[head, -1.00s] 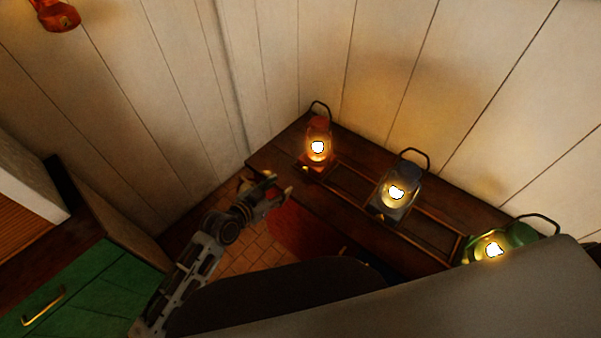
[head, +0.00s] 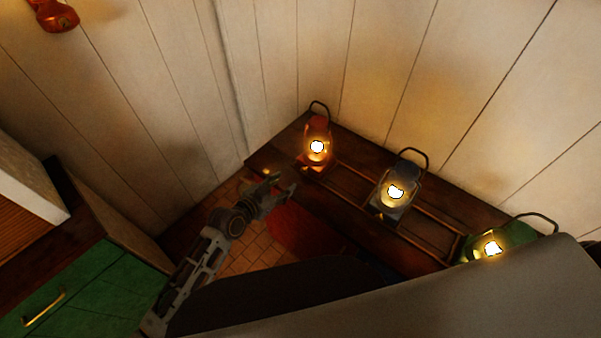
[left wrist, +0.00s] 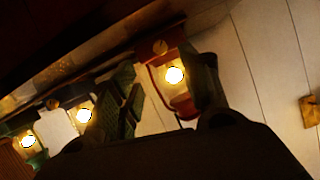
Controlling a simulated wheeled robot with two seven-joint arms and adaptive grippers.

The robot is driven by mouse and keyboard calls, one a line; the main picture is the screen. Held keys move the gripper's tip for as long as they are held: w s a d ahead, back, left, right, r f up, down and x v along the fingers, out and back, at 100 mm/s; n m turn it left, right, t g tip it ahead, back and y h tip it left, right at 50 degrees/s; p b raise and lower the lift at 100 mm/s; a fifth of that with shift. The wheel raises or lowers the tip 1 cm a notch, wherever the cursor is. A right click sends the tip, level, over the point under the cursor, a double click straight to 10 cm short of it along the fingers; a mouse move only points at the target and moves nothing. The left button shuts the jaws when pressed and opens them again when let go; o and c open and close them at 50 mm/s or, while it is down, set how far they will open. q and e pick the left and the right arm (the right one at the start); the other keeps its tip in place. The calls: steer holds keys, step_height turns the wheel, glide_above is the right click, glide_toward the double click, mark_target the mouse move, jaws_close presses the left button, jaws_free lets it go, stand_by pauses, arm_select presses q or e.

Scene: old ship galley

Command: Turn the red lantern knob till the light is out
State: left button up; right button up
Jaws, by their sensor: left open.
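The red lantern (head: 317,130) stands lit at the far corner of the dark wooden counter. In the left wrist view the red lantern (left wrist: 184,100) is close, with a round brass knob (left wrist: 160,46) on its base. My left gripper (head: 282,184) is open and empty, just left of and nearer than the red lantern's base. Its dark fingers (left wrist: 122,98) show apart in the left wrist view, beside the lantern and not touching the knob. In the head view the knob is too small to tell. My right gripper is not in view.
A lit grey lantern (head: 400,190) and a lit green lantern (head: 512,237) stand farther right along the counter (head: 355,165). Plank walls rise behind them. A green cabinet (head: 85,285) is at lower left, and a red lamp (head: 56,15) hangs at upper left.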

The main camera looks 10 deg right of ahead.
mark_target(303, 171)
arm_select(q)
steer(key=shift+x, duration=5.75)
jaws_close()
